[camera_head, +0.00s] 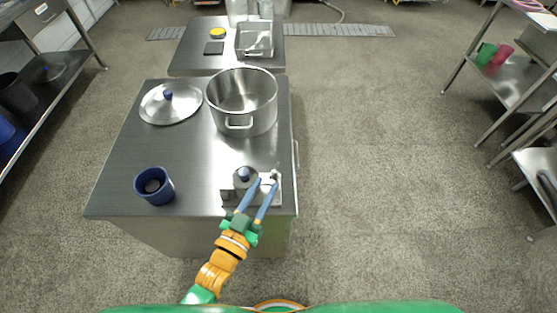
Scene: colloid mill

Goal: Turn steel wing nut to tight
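A small steel fixture (230,195) sits at the front right of the near steel table. The right fingertip is close to the steel piece; contact cannot be told. My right gripper is not in view.
The near table (150,195) also holds a blue cup (154,186), a large steel pot (241,100) and a lid (171,103). A second table (190,50) stands behind with a tray (254,40). Shelving lines both sides. The table's middle is clear.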

